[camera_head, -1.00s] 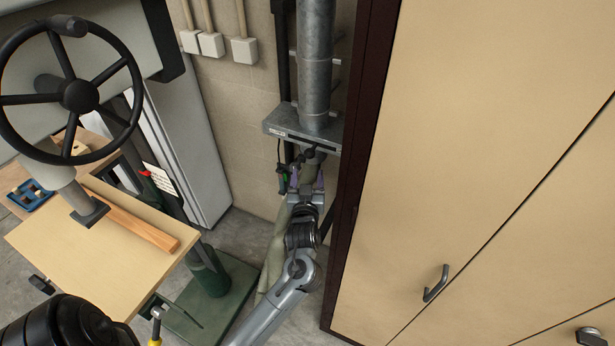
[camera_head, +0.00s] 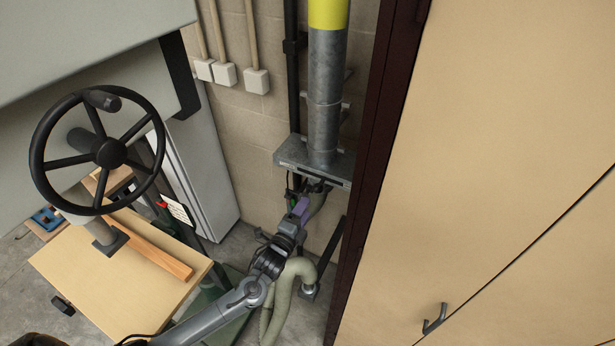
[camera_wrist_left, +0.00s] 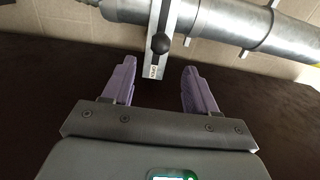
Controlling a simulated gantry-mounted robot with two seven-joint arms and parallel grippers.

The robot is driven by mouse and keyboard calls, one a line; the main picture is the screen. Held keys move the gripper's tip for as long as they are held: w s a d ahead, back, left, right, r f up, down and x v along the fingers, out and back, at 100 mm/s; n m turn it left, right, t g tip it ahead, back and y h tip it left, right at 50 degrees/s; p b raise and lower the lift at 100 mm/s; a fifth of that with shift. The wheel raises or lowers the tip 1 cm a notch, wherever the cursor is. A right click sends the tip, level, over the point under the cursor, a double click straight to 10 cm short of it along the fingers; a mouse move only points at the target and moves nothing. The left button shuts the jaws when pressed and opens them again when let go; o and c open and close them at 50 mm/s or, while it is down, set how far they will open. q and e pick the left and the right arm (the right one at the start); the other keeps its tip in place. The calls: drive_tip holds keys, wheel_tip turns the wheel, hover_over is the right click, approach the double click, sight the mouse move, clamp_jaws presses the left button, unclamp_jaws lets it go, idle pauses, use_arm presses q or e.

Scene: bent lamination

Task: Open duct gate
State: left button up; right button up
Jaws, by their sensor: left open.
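The duct gate (camera_head: 312,163) is a flat grey metal plate set across a vertical galvanised duct (camera_head: 325,95), beside the dark cabinet side. In the left wrist view the gate (camera_wrist_left: 158,62) is a metal bar with a dark round knob and a small label near its end; the duct (camera_wrist_left: 245,28) runs behind it. My left gripper (camera_head: 299,203) is just below the gate in the head view. In the wrist view its purple fingers (camera_wrist_left: 158,88) are open and apart, with the gate's labelled end between and slightly beyond them. No contact is visible. My right gripper is not in view.
A tall cabinet (camera_head: 480,150) with beige doors fills the right. A wooden work table (camera_head: 110,275) and a black handwheel (camera_head: 108,152) stand at the left. A pale flexible hose (camera_head: 283,295) hangs below my left gripper.

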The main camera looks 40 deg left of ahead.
sight(316, 192)
use_arm(q)
drive_tip(key=x, duration=1)
drive_tip(key=shift+w+a+p, duration=0.1)
drive_tip(key=shift+w+p, duration=0.15)
drive_tip(key=shift+p, duration=0.1)
clamp_jaws()
